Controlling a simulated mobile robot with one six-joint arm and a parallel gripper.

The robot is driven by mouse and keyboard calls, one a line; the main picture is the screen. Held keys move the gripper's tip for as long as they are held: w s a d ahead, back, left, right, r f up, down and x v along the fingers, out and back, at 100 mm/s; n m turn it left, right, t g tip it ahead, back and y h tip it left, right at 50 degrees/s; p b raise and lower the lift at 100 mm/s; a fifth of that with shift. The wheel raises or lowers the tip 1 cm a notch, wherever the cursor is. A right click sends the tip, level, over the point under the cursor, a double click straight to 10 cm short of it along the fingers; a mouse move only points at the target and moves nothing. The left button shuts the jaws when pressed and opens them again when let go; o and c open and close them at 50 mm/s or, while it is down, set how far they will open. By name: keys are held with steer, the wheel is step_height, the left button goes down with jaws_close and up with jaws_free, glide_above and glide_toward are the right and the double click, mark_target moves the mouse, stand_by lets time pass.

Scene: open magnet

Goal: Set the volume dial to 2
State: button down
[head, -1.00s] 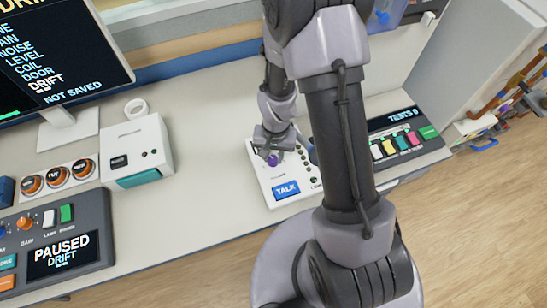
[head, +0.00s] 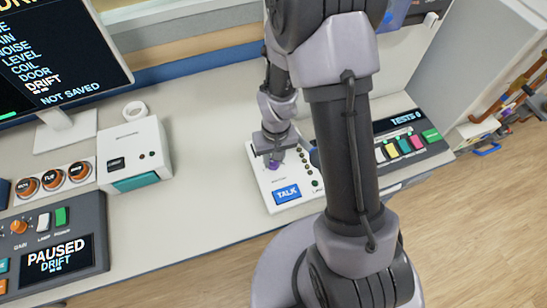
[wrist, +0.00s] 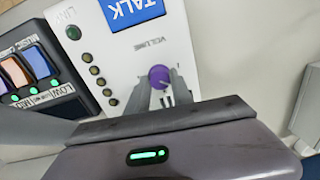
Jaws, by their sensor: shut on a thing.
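The purple volume dial (wrist: 159,77) sits on a white panel (wrist: 110,45) marked VOLUME, beside a blue TALK button (wrist: 137,10). My gripper (wrist: 160,88) is shut on the dial, with one finger on each side of it in the wrist view. In the head view the dial (head: 273,165) shows as a small purple patch under my gripper (head: 274,158), and the white panel (head: 262,184) lies on the counter. The dial's pointer and scale numbers cannot be read.
A row of small round lights (wrist: 95,78) runs along the panel. A dark console with coloured keys (head: 411,144) stands to the right, partly behind my arm. A white box (head: 135,152) stands to the left. The counter between box and panel is clear.

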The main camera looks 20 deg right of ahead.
steer(key=c, duration=1.1)
jaws_free()
steer(key=shift+r, duration=0.1)
steer(key=r+p, duration=0.2)
steer(key=r, duration=0.3)
steer(key=r+p, duration=0.2)
steer(key=r, duration=0.4)
steer(key=r+p, duration=0.2)
steer(key=r, duration=0.4)
steer(key=shift+d+r+p, duration=0.1)
steer(key=shift+d+p, duration=0.2)
